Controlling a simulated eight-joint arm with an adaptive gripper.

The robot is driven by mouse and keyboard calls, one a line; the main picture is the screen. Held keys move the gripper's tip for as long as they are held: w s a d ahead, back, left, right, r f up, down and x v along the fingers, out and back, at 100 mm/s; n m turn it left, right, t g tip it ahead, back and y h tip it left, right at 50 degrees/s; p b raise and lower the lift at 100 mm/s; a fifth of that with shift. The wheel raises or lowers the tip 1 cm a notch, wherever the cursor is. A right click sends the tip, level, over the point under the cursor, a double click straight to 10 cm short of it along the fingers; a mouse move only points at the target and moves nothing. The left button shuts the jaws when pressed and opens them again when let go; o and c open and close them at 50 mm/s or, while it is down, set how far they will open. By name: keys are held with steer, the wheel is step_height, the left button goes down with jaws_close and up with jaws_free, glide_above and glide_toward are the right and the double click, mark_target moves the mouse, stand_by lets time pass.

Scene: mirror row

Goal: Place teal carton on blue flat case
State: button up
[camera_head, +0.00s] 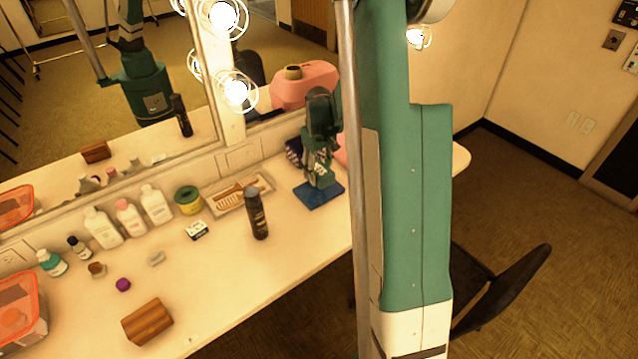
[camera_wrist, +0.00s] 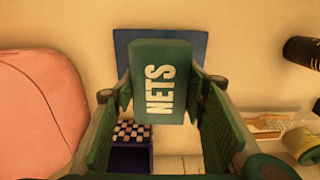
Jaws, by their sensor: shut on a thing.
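The teal carton (camera_wrist: 147,70) with white lettering "NETS" is between the two fingers of my gripper (camera_wrist: 160,88) in the wrist view. My gripper is shut on it. The carton (camera_head: 318,173) also shows in the head view, below my gripper (camera_head: 320,150), and looks upright. The blue flat case (camera_head: 312,194) lies on the counter under the carton. In the wrist view, the blue case (camera_wrist: 198,52) shows behind the carton, which hides its middle. I cannot tell whether the carton touches the case or hangs just above it.
A dark bottle (camera_head: 257,215) stands left of the case. A tray (camera_head: 238,194) lies along the mirror. A dark box with a checkered part (camera_wrist: 131,133) and a pink object (camera_wrist: 38,105) are near my gripper. Several bottles and a wooden box (camera_head: 147,321) are farther left.

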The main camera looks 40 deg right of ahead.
mark_target(319, 169)
steer(key=shift+f, duration=0.6)
steer(key=shift+f, duration=1.85)
steer(key=shift+f+b, duration=0.2)
steer(key=shift+b, duration=0.25)
steer(key=o, duration=0.9)
steer(key=shift+r, duration=0.15)
step_height(319, 169, up, 12)
steer(key=shift+r+p, duration=0.1)
steer(key=shift+p, duration=0.85)
